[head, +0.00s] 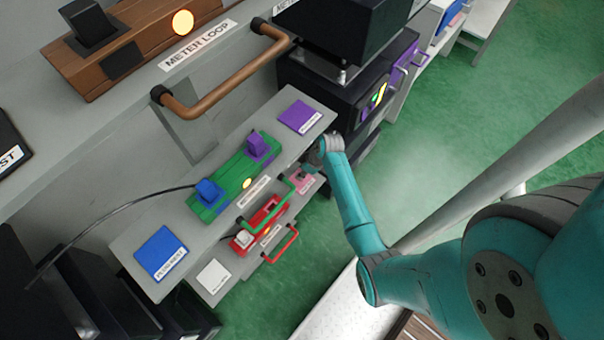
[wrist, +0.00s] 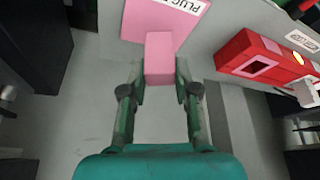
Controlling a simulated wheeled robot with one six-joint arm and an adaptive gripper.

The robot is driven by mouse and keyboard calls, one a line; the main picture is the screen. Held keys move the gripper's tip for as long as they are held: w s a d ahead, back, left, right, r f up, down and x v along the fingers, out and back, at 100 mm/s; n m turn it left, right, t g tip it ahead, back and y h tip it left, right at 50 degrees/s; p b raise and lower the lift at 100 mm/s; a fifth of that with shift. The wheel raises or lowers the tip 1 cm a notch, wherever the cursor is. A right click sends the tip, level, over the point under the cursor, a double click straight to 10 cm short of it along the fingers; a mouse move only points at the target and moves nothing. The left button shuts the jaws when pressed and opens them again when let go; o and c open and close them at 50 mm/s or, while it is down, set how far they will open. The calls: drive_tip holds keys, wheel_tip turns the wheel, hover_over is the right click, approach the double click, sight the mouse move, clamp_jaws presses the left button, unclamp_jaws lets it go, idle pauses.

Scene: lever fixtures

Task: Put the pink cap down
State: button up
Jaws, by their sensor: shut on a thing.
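My gripper (wrist: 160,85) is shut on the pink cap (wrist: 160,52), a small block held between the two fingertips. In the wrist view the cap overlaps the lower edge of a pink pad (wrist: 142,22) with a partly hidden label. I cannot tell whether the cap touches the pad. In the head view my gripper (head: 309,170) is at the right end of the lower shelf, over the pink pad (head: 304,183), and largely hides the cap. The red fixture (wrist: 250,50) is to the right in the wrist view, with an empty pink-rimmed socket (wrist: 262,67).
The red fixture (head: 264,216) in the head view carries a white cap (head: 244,239). A green fixture (head: 235,178) with blue and purple caps sits on the shelf above. A white pad (head: 214,275) lies at the lower left.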

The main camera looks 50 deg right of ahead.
drive_tip(key=shift+f, duration=1.25)
drive_tip(key=shift+f, duration=0.1)
drive_tip(key=o, duration=1)
drive_tip(key=shift+o, duration=0.2)
